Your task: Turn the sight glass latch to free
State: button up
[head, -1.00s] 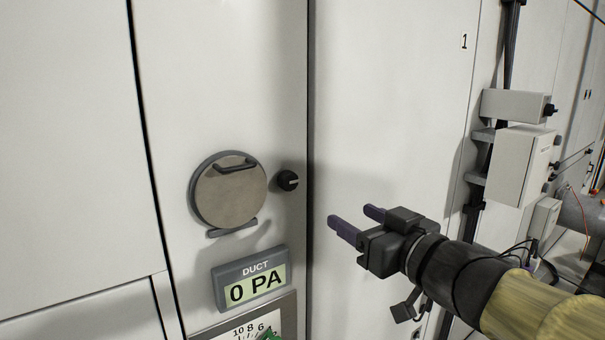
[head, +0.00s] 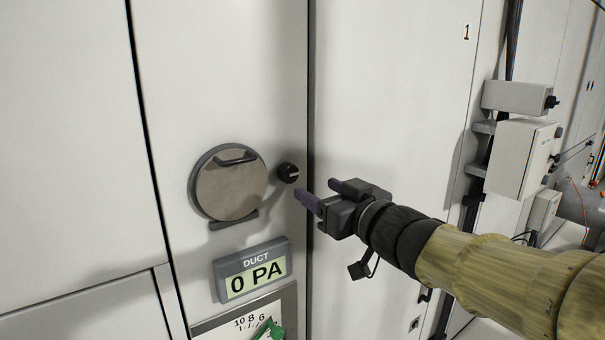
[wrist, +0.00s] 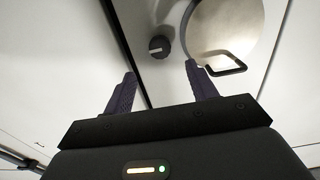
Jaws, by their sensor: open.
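The sight glass latch is a small round black knob (head: 288,173) with a pale line across it, on the white panel just right of the sight glass cover (head: 230,187). The cover is a round metal disc with a dark handle at its top, lying against the panel. My gripper (head: 317,192) is open and empty, just right of and slightly below the knob, and apart from it. In the wrist view the knob (wrist: 159,47) shows beyond and between the open fingertips (wrist: 160,75), with the cover (wrist: 226,28) to its right.
A duct display (head: 252,269) reading 0 PA sits below the cover. Under it is a gauge plate (head: 250,318) with a green piece partly in view. Grey boxes (head: 520,158) are mounted at the right. The panel around the knob is clear.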

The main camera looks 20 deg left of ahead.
aim_at(291, 175)
jog(key=p+x, duration=0.1)
jog(key=x, duration=0.8)
jog(key=shift+w+a+p, duration=0.25)
jog(key=shift+p, duration=0.05)
jog(key=c, duration=1)
